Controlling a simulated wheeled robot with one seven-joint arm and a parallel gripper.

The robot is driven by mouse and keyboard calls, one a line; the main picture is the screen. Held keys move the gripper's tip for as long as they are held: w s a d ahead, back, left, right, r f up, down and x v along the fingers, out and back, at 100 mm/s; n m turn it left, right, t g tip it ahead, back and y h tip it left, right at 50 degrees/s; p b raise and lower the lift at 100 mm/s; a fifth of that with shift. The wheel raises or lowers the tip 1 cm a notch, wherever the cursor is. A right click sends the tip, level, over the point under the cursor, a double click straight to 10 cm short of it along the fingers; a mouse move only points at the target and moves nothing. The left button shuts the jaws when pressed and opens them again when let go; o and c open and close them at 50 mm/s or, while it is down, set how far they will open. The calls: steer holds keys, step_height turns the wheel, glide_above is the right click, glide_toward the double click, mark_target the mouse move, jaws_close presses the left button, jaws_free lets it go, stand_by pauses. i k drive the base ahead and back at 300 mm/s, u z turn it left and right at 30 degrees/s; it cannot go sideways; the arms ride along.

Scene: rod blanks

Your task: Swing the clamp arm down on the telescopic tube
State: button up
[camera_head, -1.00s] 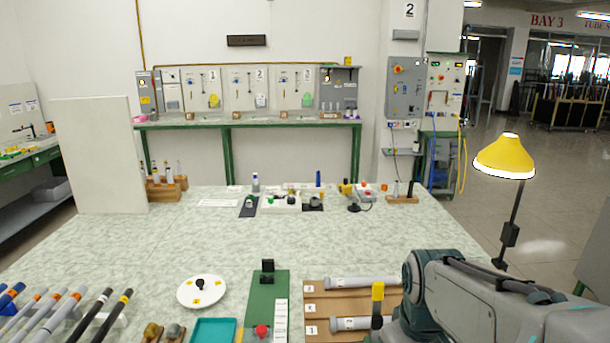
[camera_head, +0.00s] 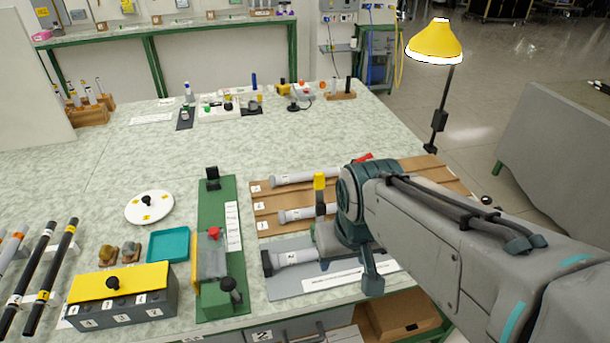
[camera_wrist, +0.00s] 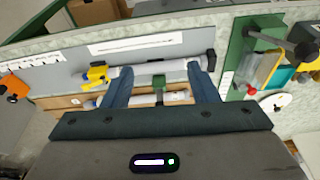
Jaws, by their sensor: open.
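The telescopic tube (camera_head: 297,257) lies on a grey plate (camera_head: 290,287) at the table's front, its left end in a black holder (camera_head: 267,262). A dark upright post with a yellow top (camera_head: 320,182), apparently the raised clamp arm, stands beside my arm, its foot hidden. In the wrist view, the tube (camera_wrist: 143,70) runs across beyond my fingers, and a yellow part (camera_wrist: 95,74) sits near its left end. My gripper (camera_wrist: 160,85) is open, fingers apart on either side of a green piece (camera_wrist: 175,84); contact cannot be told.
Brown racks with grey tubes (camera_head: 305,177) lie behind the plate. A green board (camera_head: 208,300) with levers, a teal tray (camera_head: 168,245) and a yellow-topped box (camera_head: 120,283) are to the left. A yellow lamp (camera_head: 434,42) stands behind right. The table's middle is clear.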

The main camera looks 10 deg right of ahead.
mark_target(320, 207)
steer(key=z, duration=1.35)
steer(key=k, duration=0.8)
steer(key=u, duration=1.4)
steer(key=i, duration=0.5)
steer(key=z, duration=0.05)
